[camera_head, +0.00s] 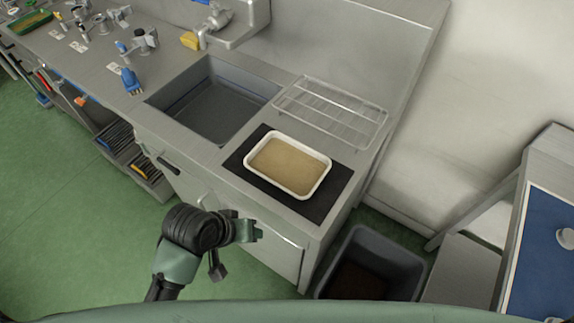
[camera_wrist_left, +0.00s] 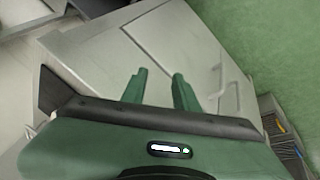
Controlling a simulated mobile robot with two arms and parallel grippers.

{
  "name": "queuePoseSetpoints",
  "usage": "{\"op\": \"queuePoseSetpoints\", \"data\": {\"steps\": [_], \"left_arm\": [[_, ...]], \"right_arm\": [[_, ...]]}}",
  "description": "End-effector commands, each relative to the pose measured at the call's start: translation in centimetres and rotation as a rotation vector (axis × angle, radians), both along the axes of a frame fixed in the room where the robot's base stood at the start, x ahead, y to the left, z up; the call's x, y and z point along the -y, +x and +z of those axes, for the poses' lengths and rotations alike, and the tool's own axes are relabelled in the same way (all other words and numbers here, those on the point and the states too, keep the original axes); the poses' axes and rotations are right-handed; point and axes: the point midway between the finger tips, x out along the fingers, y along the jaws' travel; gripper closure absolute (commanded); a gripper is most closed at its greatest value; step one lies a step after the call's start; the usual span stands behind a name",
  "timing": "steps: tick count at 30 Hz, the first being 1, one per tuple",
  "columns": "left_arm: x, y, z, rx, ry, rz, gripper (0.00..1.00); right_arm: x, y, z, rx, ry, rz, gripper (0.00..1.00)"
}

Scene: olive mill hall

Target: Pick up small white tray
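The small white tray (camera_head: 248,161) lies flat on a black mat (camera_head: 325,203) on the counter, right of the sink. It has a white rim and a tan, level filling or inner surface. My left gripper (camera_head: 238,252) is in front of the counter, below and to the left of the tray, apart from it. In the left wrist view, the fingers of my left gripper (camera_wrist_left: 160,88) are spread with nothing between them and face grey cabinet doors. The tray does not show in that view. My right gripper is not in view.
A sink basin (camera_head: 212,105) is left of the tray, and a wire rack (camera_head: 335,108) lies behind it. A grey bin (camera_head: 375,262) stands on the floor at the counter's right end. A blue-topped table (camera_head: 548,240) is at far right. Green floor is clear at left.

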Motion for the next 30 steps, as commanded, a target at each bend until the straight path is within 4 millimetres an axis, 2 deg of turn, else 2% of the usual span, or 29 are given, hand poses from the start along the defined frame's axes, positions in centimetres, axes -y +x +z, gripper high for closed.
{"op": "queuePoseSetpoints", "data": {"steps": [3, 4, 12, 21, 25, 30], "left_arm": [[1.9, 0.1, 4.0, 0.006, -0.054, -0.004, 0.7], [2.5, 0.2, 4.5, -0.003, -0.069, 0.001, 0.7], [7.0, 2.0, 6.4, -0.091, -0.157, 0.048, 0.7], [10.7, 4.4, 8.5, -0.248, -0.164, 0.166, 0.7], [10.9, 6.2, 9.6, -0.342, -0.092, 0.322, 0.7], [8.5, 9.2, 11.3, -0.413, 0.036, 0.631, 0.7]], "right_arm": [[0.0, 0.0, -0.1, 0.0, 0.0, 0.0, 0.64], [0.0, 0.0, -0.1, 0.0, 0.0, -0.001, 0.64], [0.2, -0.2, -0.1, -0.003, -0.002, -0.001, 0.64], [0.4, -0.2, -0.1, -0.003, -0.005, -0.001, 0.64], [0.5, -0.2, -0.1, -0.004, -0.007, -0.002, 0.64], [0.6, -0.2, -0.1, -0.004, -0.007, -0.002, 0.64]]}}
